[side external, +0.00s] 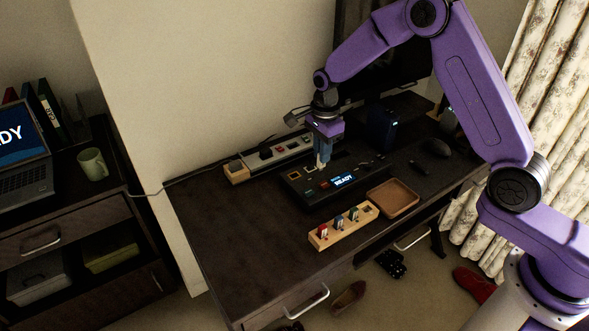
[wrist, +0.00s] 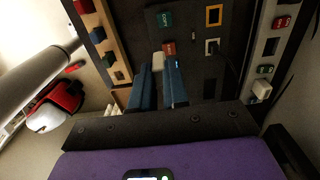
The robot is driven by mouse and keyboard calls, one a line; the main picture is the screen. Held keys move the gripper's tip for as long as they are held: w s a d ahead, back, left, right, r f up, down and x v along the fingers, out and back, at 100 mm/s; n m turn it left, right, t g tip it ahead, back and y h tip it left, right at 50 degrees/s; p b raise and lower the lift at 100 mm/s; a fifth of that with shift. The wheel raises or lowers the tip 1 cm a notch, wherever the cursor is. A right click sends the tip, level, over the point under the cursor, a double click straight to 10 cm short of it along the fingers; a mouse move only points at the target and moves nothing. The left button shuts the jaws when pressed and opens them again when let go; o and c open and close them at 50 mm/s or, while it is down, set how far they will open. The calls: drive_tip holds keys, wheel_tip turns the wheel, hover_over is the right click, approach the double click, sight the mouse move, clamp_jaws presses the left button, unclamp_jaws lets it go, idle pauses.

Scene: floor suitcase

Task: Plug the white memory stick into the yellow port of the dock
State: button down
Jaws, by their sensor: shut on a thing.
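My gripper (side external: 322,160) has blue fingers shut on the white memory stick (side external: 319,166), held upright with its lower end just over the back of the dock. In the wrist view the stick (wrist: 158,62) shows as a pale end between the fingertips (wrist: 160,80). The black dock (side external: 314,201) has a lit READY screen. The yellow port (wrist: 213,15) is a yellow-framed square beside the green COPY button; it also shows at the dock's left end in the side view (side external: 294,175). A white-framed port (wrist: 211,46) lies beside the red button. The stick is apart from the yellow port.
A wooden rack (side external: 328,243) with red, blue and green sticks stands in front of the dock. An empty brown tray (side external: 393,199) is to its right. The desk's left part is clear.

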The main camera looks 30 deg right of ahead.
drive_tip(key=w+f, duration=0.2)
drive_tip(key=w, duration=0.1)
drive_tip(key=w+a+f, duration=0.1)
drive_tip(key=w+f, duration=0.1)
drive_tip(key=w, duration=0.1)
drive_tip(key=w+f, duration=0.3)
drive_tip(key=shift+a, duration=0.25)
drive_tip(key=shift+w+a+f, duration=0.1)
drive_tip(key=shift+w+f, duration=0.1)
drive_tip(key=shift+f, duration=0.55)
drive_tip(key=shift+w+d+f, duration=0.1)
drive_tip(key=shift+w+f, duration=0.15)
drive_tip(key=shift+f, duration=0.45)
drive_tip(key=shift+w+a+f, duration=0.1)
drive_tip(key=shift+w+f, duration=0.1)
drive_tip(key=shift+f, duration=0.55)
drive_tip(key=shift+f, duration=0.2)
drive_tip(key=c, duration=1.1)
unclamp_jaws()
drive_tip(key=shift+r, duration=0.1)
